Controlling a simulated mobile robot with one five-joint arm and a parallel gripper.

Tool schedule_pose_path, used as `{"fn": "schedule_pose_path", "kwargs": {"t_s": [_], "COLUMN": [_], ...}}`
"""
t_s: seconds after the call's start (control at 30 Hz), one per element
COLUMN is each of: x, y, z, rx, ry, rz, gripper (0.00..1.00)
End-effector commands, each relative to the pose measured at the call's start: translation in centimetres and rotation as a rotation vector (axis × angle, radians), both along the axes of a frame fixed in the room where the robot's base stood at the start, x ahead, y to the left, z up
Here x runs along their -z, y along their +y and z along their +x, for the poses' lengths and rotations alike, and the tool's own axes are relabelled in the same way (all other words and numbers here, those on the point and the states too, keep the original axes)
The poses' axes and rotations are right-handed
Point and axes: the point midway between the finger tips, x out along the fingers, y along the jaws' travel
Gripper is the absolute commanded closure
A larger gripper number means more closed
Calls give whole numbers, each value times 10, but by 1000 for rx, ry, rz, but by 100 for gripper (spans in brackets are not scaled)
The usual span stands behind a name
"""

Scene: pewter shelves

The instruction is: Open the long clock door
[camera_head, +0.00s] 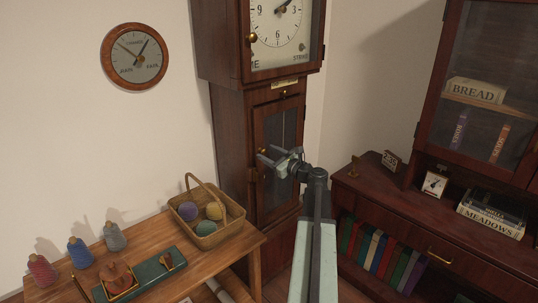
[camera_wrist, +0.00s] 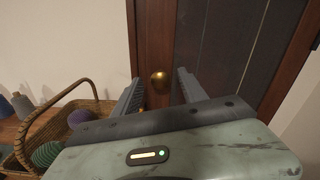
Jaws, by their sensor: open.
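The long clock door (camera_head: 281,140) is a narrow wooden frame with a dark glass panel, low in the tall clock's case. It looks shut. It also shows in the wrist view (camera_wrist: 222,50), where its wooden stile stands left of the dark panel. A round brass knob (camera_wrist: 159,79) sits on that stile. My gripper (camera_head: 264,155) is in front of the door at about knob height. In the wrist view my gripper (camera_wrist: 157,80) is open, with the brass knob seen between its two fingers. I cannot tell how far the knob is from the fingertips.
A wicker basket (camera_head: 232,228) of yarn balls stands on a wooden table (camera_head: 190,262) left of my arm, close to the clock. Yarn cones (camera_head: 79,252) stand further left. A dark cabinet (camera_head: 455,238) with books is on the right. A round barometer (camera_head: 135,56) hangs on the wall.

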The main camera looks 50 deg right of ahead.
Motion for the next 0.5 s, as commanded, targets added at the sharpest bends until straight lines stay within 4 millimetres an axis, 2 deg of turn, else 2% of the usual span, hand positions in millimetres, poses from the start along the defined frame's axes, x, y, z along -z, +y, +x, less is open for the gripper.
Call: {"fn": "schedule_pose_path", "kwargs": {"t_s": [0.27,0.43,0.47,0.5], "x": [0,0,0,0], "y": [0,-1,-1,-1], "z": [3,3,3,3], "rx": [1,1,1,1], "ry": [0,1,1,1], "rz": [-1,-1,-1,-1], "gripper": [50,95,100,100]}}
